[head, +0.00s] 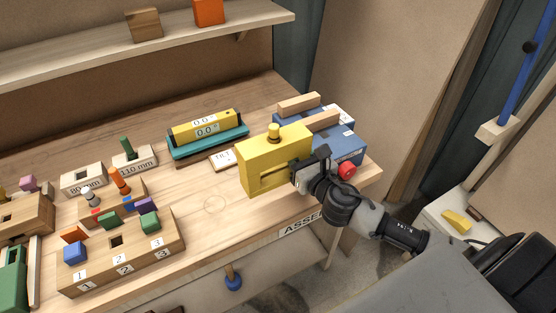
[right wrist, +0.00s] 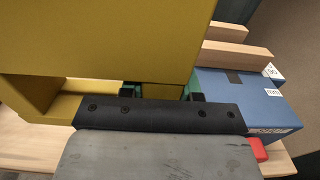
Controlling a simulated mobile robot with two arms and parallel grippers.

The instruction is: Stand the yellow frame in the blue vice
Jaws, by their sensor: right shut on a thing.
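The yellow frame (head: 256,158) is a thick block with an opening low in its side and a round knob on top. It is upright, in front and to the left of the blue vice (head: 350,147). The vice carries two pale wooden jaws with a gap between them and a red knob at its front. My right gripper (head: 301,170) is shut on the right end of the frame. The frame fills the upper left of the right wrist view (right wrist: 100,40), with the vice (right wrist: 240,100) to its right. I cannot tell whether the frame's underside touches the table.
A yellow and teal gauge (head: 207,133) stands behind and left of the frame, near a small label card (head: 222,160). Wooden blocks with coloured pegs (head: 120,245) fill the table's left. The table's front middle (head: 215,220) is clear. A shelf (head: 200,38) hangs above.

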